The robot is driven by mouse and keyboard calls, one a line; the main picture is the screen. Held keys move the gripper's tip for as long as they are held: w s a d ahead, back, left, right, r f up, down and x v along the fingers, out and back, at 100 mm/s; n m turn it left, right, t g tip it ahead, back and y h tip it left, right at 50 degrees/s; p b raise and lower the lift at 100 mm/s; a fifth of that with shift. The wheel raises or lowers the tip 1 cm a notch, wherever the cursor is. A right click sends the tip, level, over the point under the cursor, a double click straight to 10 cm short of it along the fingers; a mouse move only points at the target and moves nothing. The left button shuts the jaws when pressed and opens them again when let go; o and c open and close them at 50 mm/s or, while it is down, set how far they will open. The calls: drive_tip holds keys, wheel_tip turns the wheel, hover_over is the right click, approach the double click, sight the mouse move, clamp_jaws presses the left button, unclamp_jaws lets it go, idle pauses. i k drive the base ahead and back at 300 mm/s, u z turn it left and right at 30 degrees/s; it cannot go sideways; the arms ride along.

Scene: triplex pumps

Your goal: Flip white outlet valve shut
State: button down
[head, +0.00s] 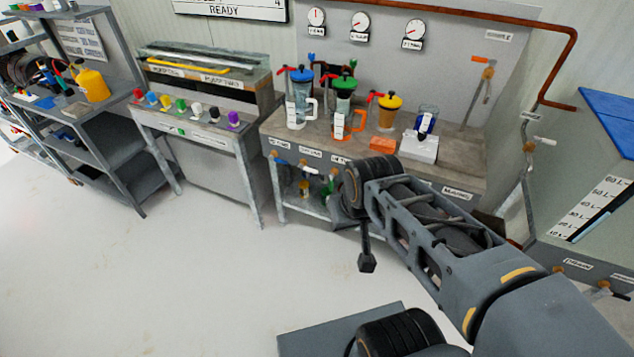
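Under the front edge of the pump bench, a small white valve handle (309,170) shows between a blue handle (281,162) and a green one (328,187). It is too small to tell its exact angle, and no label on it is readable. A second white lever (545,141) sticks out from the pipe at the right; I cannot tell which is the outlet valve. My gripper (366,263) hangs pointing down in front of the bench, to the right of and below the small white handle, apart from it. Its fingers are too small and dark to read.
The pump bench (468,172) carries several jugs with coloured lids and an orange block (383,145). My arm hides part of its right front. A button console (215,160) and dark shelves (120,145) stand to the left. A tank (585,175) stands right. The floor (180,280) is clear.

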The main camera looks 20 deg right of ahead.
sight(311, 170)
drive_tip(key=u, duration=0.25)
drive_tip(key=i, duration=1.05)
drive_tip(key=z, duration=1.6)
drive_tip(key=k, duration=0.65)
drive_tip(key=u, duration=1.1)
drive_tip(key=i, duration=0.5)
drive_tip(key=z, duration=0.05)
